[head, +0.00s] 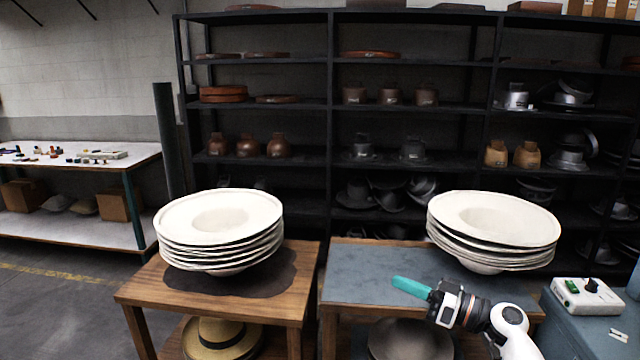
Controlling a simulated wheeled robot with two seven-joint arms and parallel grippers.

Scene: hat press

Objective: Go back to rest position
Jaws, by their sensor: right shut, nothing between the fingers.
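My right gripper (412,287) has teal fingers, which are shut with nothing between them. It is over the front part of the blue-grey topped table (350,262), pointing left, in front of and below the right stack of white hats (492,238) and apart from it. Another stack of white hats (220,232) stands on the wooden table (145,290) at left. My left gripper is not in view.
A control box (588,298) with a dark knob and green switch sits at the lower right. A straw hat (215,338) and a grey hat (410,340) lie under the tables. Dark shelves (330,130) stand behind. Open floor (50,310) is at the left.

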